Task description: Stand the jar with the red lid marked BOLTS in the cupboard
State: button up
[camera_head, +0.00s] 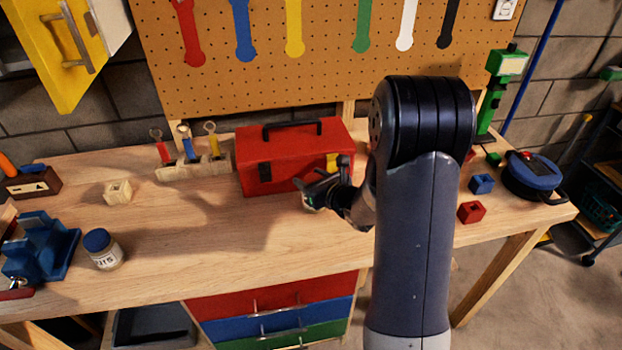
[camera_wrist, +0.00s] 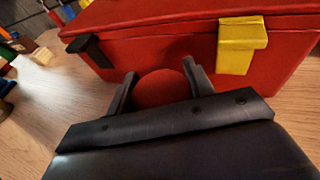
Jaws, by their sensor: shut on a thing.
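The jar's round red lid (camera_wrist: 162,88) shows between the two fingers of my gripper (camera_wrist: 160,85) in the wrist view. My gripper is shut on the jar, just in front of the red toolbox. In the head view my gripper (camera_head: 325,188) is low over the bench, and a small pale part of the jar (camera_head: 311,204) shows below it. The BOLTS label is not visible. Part of the cupboard (camera_head: 62,45), with a yellow front and a handle, shows at the upper left.
The red toolbox (camera_head: 290,160) stands close behind my gripper. A blue-lidded jar (camera_head: 104,250) and a blue vise (camera_head: 38,248) are at the left. The bench (camera_head: 190,235) is clear at front centre.

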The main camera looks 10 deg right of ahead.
jog(key=shift+f, duration=0.15)
jog(key=o, duration=1.2)
